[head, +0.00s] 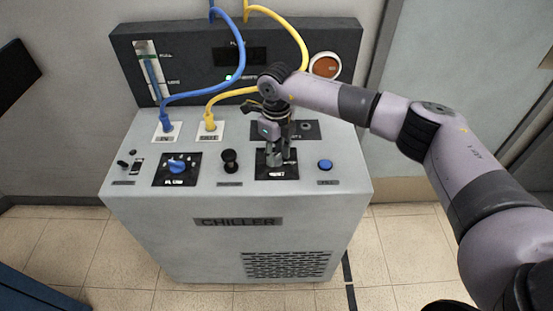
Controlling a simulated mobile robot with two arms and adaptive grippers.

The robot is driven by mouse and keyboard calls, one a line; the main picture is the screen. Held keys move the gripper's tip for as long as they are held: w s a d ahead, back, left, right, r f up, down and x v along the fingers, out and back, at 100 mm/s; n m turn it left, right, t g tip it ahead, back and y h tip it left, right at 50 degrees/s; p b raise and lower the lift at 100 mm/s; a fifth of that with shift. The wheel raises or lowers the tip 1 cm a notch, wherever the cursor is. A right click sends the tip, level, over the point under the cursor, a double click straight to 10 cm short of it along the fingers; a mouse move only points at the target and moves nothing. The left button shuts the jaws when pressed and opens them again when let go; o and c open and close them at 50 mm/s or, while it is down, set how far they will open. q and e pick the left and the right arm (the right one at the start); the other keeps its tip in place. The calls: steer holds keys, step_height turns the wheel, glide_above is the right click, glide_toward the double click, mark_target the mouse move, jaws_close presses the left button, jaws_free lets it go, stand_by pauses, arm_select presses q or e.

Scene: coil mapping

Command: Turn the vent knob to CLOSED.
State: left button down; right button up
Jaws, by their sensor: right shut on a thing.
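My right gripper (278,156) points down over the black plate (283,175) right of centre on the chiller's top. It is shut on a knob at that plate; the gripper hides the knob and its pointer, so I cannot tell its setting. I cannot read the plate's lettering, so I cannot confirm that it is the vent knob. A blue knob (178,165) on another black plate stands at the left. My left gripper is not in view.
The chiller (237,222) has a black post knob (229,160) and a blue button (325,164) on top. Blue (189,94) and yellow (234,93) hoses arch from its top sockets past the back panel. An orange round light (326,67) is at the right of the panel.

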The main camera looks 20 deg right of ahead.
mark_target(276, 156)
steer(key=n+b, duration=0.3)
steer(key=n, duration=0.1)
steer(key=shift+w+f+n, duration=0.1)
steer(key=shift+n, duration=0.2)
steer(key=shift+n+b, duration=1.15)
steer(key=shift+n, duration=0.75)
steer(key=o, duration=1.1)
steer(key=shift+o, duration=0.2)
step_height(276, 156, up, 12)
